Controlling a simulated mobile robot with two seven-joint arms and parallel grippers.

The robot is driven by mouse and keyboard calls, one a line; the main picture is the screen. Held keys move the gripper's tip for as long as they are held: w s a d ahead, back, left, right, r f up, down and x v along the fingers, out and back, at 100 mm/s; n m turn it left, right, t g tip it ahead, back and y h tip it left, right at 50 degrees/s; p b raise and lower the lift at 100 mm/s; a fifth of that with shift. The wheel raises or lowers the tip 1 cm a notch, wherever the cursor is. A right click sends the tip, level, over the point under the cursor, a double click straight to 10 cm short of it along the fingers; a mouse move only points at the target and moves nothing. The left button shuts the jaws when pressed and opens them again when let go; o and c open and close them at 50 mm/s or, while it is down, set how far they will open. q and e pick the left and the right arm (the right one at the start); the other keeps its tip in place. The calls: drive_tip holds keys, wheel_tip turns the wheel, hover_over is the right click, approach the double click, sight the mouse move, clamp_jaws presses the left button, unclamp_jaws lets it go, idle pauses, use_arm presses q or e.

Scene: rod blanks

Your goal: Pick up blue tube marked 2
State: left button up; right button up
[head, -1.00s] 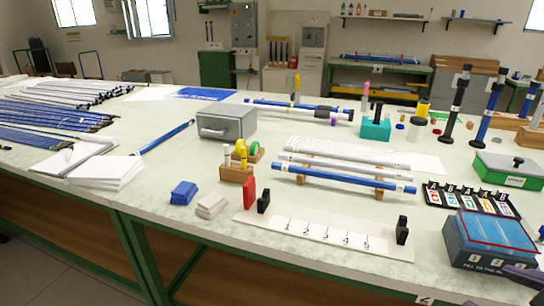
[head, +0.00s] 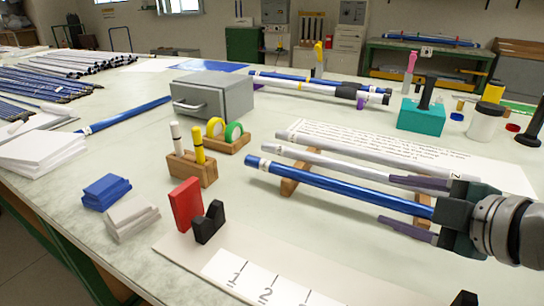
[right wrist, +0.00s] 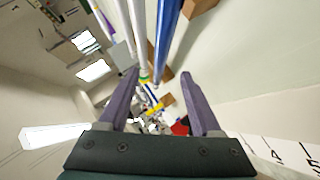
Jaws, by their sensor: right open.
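A long blue tube (head: 340,187) lies across wooden supports (head: 290,184) on the table, nearest of three parallel tubes. Its left end has a white band; its right end is hidden by my right gripper, and I cannot read a number on it. My right gripper (head: 412,206) is open, with one purple finger beyond the tube and one on the near side. In the right wrist view the blue tube (right wrist: 166,42) runs between the open fingers (right wrist: 162,92), with no visible grip on it. My left gripper is not in view.
Two white tubes (head: 330,161) lie close behind the blue one; the far finger is close to them. A printed sheet (head: 400,152) lies behind. A white numbered board (head: 205,250) with black holders (head: 208,222) is in front. Pen blocks and a grey drawer box (head: 212,98) stand left.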

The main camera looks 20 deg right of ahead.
sight(362, 194)
drive_tip(key=shift+b+x, duration=0.75)
drive_tip(key=shift+x, duration=3)
drive_tip(key=shift+f, duration=0.1)
drive_tip(key=shift+s, duration=0.1)
clamp_jaws()
